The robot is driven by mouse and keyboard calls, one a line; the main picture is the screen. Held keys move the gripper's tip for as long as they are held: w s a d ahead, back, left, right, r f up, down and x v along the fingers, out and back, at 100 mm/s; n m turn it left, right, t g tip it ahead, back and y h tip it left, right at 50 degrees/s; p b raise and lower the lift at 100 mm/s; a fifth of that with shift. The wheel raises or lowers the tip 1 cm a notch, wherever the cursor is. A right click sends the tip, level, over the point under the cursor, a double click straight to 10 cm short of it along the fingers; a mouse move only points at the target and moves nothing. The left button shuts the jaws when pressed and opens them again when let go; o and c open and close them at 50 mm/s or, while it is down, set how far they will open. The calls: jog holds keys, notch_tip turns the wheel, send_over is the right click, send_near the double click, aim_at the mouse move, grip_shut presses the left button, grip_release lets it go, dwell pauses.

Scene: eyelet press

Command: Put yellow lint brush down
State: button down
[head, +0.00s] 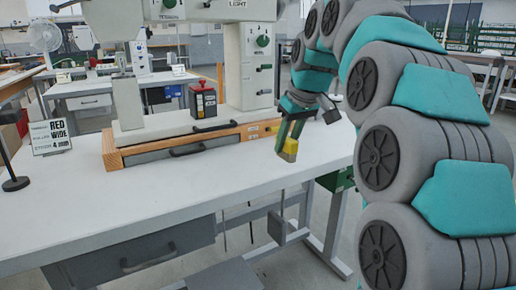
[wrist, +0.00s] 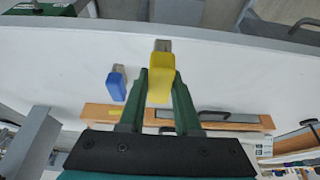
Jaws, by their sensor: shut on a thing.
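The yellow lint brush (head: 289,149) is between the green fingers of my gripper (head: 286,139), over the right part of the white table (head: 190,190) in the head view. In the wrist view my gripper (wrist: 161,84) is shut on the yellow brush (wrist: 161,80), whose grey end (wrist: 162,46) points away from the palm. The gap between brush and table top is hard to judge. A blue brush-like object (wrist: 115,86) with a pale end lies on the table left of my fingers in the wrist view.
The press (head: 170,124) stands at the back of the table on a wooden base (head: 112,154) with dark drawers. A sign (head: 50,137) stands at the left. The table's front and middle are clear.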

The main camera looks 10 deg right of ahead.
jog(key=w+a, duration=0.1)
jog(key=w, duration=0.1)
jog(key=w+a, duration=0.2)
jog(key=w+a+p, duration=0.1)
jog(key=w+a, duration=0.1)
jog(key=shift+w+a+f, duration=0.15)
jog(key=shift+w+f, duration=0.25)
jog(key=shift+f, duration=1.75)
jog(key=shift+f, duration=0.1)
jog(key=c, duration=0.6)
grip_release()
jog(key=shift+f, duration=0.1)
jog(key=shift+r, duration=0.25)
jog(key=v, duration=1.2)
